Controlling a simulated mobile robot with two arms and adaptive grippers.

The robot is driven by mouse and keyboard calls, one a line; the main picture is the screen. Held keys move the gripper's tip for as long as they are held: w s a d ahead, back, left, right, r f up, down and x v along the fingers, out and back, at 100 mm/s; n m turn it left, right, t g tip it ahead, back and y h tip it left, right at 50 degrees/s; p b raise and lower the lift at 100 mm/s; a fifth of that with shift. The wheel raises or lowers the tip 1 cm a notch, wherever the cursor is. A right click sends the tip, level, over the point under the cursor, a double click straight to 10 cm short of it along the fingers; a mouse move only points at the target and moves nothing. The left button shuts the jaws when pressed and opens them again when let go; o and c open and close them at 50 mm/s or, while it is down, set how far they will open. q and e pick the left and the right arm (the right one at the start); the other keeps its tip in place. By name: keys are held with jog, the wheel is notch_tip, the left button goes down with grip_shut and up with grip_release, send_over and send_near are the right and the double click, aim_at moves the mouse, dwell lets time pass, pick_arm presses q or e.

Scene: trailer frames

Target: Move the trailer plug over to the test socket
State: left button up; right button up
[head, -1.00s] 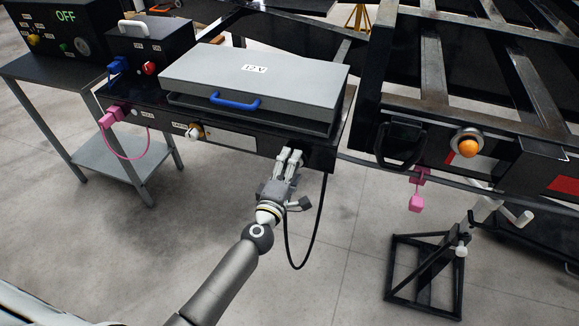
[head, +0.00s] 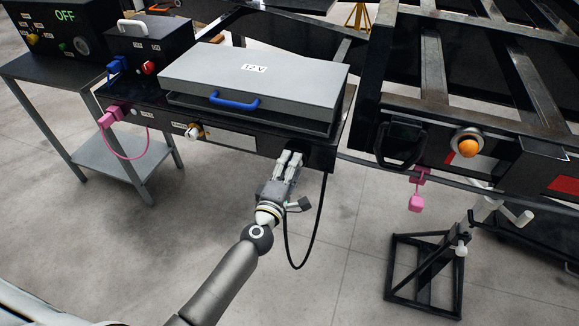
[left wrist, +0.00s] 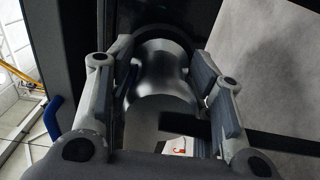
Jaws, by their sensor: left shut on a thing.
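My left gripper (head: 288,158) is at the front edge of the black trailer frame, near its right corner. In the left wrist view its fingers (left wrist: 165,90) are closed around a shiny metal cylinder (left wrist: 160,80), which looks like the trailer plug. The fingers hide most of it in the head view, and I cannot tell whether it is still seated in the frame. A black cable (head: 288,255) hangs in a loop beside the gripper. A round grey socket (head: 82,46) shows on the black box reading OFF (head: 45,35); its label is too small to read. My right gripper is not in view.
A grey case with a blue handle (head: 235,101) sits above the frame. A pink plug (head: 110,117) with a pink cord is at the frame's left. A metal cart (head: 45,68) carries the OFF box. A black stand (head: 425,270) is at right. Open floor lies in front.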

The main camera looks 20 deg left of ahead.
pick_arm(q)
jog(key=shift+s+r, duration=0.1)
jog(key=shift+s, duration=0.9)
jog(key=s, duration=0.4)
jog(key=shift+a, duration=0.1)
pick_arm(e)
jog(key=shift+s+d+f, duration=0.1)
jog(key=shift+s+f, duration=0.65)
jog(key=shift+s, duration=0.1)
